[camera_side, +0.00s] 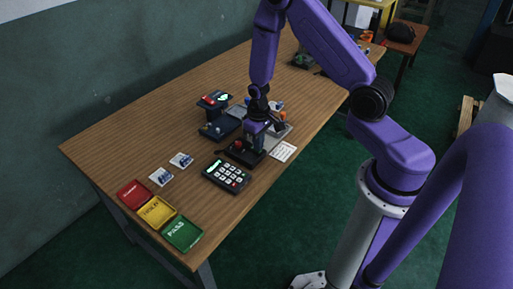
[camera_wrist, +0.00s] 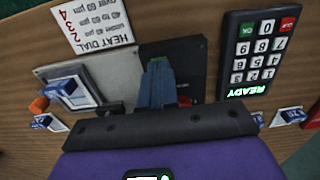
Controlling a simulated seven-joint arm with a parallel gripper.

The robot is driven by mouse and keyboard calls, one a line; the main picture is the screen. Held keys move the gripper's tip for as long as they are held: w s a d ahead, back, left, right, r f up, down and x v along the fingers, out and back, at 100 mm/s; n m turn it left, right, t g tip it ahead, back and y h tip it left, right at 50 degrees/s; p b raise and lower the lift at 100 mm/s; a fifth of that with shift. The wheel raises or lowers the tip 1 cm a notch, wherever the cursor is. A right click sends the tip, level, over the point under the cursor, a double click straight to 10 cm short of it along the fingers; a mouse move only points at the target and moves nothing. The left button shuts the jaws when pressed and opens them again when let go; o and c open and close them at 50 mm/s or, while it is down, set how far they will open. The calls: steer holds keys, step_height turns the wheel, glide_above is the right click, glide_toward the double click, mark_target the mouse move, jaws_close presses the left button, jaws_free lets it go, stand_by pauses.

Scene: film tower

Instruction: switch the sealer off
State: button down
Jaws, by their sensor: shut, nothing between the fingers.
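My gripper (camera_side: 262,122) points down over a dark unit (camera_side: 247,152) with a red knob (camera_side: 239,145). In the wrist view its fingers (camera_wrist: 157,72) are together and empty, above a dark plate (camera_wrist: 180,55); whether they touch it I cannot tell. A keypad (camera_side: 226,177) lies in front of the unit; its display glows green. In the wrist view the keypad (camera_wrist: 259,52) appears upside down, reading READY, with a green key and a red key. No visible label says which is the sealer.
A HEAT DIAL card (camera_side: 283,152) lies right of the unit, near the table edge. A grey plate (camera_side: 280,133) lies behind it. Small blue-and-white packets (camera_side: 161,177) lie left. Red (camera_side: 133,193), yellow (camera_side: 157,212) and green PASS (camera_side: 183,234) trays stand at the front left.

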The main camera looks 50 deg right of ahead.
steer(key=shift+r, duration=3.35)
steer(key=s+a+r+n, duration=0.6)
steer(key=s+a+r, duration=0.3)
steer(key=a+r, duration=0.15)
steer(key=s+r+n, duration=0.3)
steer(key=s, duration=0.5)
steer(key=s+a+r+n, duration=0.1)
steer(key=s+r+n, duration=0.2)
steer(key=s, duration=0.5)
steer(key=shift+a+r+n, duration=0.15)
steer(key=shift+r+n, duration=0.15)
steer(key=shift+r, duration=0.05)
